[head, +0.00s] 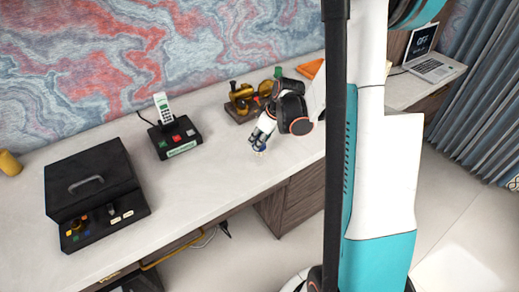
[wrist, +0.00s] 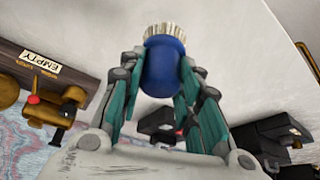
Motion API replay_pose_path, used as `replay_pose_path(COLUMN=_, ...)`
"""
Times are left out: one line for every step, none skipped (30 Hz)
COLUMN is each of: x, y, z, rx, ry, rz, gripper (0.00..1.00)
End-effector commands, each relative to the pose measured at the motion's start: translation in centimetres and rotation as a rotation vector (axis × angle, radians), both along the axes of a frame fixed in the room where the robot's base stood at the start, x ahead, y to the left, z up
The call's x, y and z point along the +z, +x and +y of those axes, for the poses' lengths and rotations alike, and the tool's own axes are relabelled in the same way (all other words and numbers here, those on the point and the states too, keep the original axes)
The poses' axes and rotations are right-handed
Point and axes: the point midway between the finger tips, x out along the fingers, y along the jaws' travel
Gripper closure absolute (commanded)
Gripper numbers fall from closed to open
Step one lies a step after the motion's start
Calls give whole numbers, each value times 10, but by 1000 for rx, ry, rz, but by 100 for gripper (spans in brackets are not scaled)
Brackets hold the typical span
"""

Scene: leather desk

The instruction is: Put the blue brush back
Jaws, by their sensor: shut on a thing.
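My gripper (head: 264,132) is shut on the blue brush above the pale desk top, in front of the brass stand. In the wrist view my gripper (wrist: 168,95) has its teal fingers on both sides of the blue brush (wrist: 164,66), whose cream bristles (wrist: 163,32) point away from the palm. In the head view the brush (head: 258,146) shows only as a small blue and pale tip. A dark wooden stand with brass parts (head: 243,98) is behind my gripper. In the wrist view a label reading "EMPTY" (wrist: 40,62) is on its wooden base.
A black phone base (head: 175,138) with coloured buttons and an upright handset stands left of my gripper. A black case (head: 90,180) with small coloured items is at the far left, near a yellow object (head: 9,164). A laptop (head: 432,66) is far right. Desk between phone and gripper is clear.

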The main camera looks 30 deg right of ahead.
Motion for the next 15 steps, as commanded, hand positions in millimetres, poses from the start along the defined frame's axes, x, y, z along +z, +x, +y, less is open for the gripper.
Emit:
replay_pose_path(x=-3, y=0, z=0, rx=0, ry=0, rz=0, gripper=95)
replay_pose_path(x=-5, y=0, z=0, rx=0, ry=0, rz=0, gripper=95)
replay_pose_path(x=-8, y=0, z=0, rx=0, ry=0, rz=0, gripper=95)
replay_pose_path(x=-12, y=0, z=0, rx=0, ry=0, rz=0, gripper=95)
replay_pose_path(x=-16, y=0, z=0, rx=0, ry=0, rz=0, gripper=95)
replay_pose_path(x=-22, y=0, z=0, rx=0, ry=0, rz=0, gripper=95)
replay_pose_path(x=-27, y=0, z=0, rx=0, ry=0, rz=0, gripper=95)
replay_pose_path(x=-32, y=0, z=0, rx=0, ry=0, rz=0, gripper=95)
replay_pose_path(x=-38, y=0, z=0, rx=0, ry=0, rz=0, gripper=95)
replay_pose_path(x=-41, y=0, z=0, rx=0, ry=0, rz=0, gripper=95)
replay_pose_path(x=-43, y=0, z=0, rx=0, ry=0, rz=0, gripper=95)
replay_pose_path(x=-44, y=0, z=0, rx=0, ry=0, rz=0, gripper=95)
replay_pose_path(x=-44, y=0, z=0, rx=0, ry=0, rz=0, gripper=95)
replay_pose_path(x=-44, y=0, z=0, rx=0, ry=0, rz=0, gripper=95)
replay_pose_path(x=-43, y=0, z=0, rx=0, ry=0, rz=0, gripper=95)
